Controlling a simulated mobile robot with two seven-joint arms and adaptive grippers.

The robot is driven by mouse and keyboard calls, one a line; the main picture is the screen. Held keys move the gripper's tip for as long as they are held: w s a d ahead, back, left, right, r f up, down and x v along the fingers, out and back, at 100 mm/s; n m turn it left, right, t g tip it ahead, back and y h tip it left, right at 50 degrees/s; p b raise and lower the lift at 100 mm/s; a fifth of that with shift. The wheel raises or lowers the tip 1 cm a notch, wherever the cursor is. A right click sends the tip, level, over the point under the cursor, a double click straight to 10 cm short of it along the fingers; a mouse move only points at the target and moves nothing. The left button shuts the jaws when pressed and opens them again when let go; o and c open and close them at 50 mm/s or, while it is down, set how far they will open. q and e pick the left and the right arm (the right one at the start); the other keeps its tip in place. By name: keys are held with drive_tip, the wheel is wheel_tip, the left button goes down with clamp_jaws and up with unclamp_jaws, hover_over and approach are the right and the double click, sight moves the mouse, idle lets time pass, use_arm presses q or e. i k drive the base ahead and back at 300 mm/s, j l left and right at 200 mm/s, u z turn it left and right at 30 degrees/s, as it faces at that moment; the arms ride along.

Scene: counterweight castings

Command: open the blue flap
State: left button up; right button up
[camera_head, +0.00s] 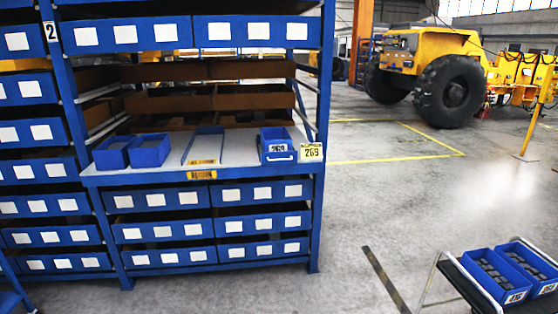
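A blue rack (322,110) stands at the left with a pale shelf (230,153) at mid height. At the shelf's right end is a small blue box (268,149) with a number label and a white handle-like bar on its front. This front may be the blue flap, and it looks upright and closed, but I cannot be sure. Neither of my grippers is in view, and nothing touches the box.
Two blue bins (150,150) and a shallow tray (204,146) sit on the same shelf. Rows of blue drawers fill the rack above and below. A cart (462,292) with two bins of dark blocks stands at lower right.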

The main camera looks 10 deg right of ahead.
sight(285, 157)
drive_tip(key=i, duration=0.9)
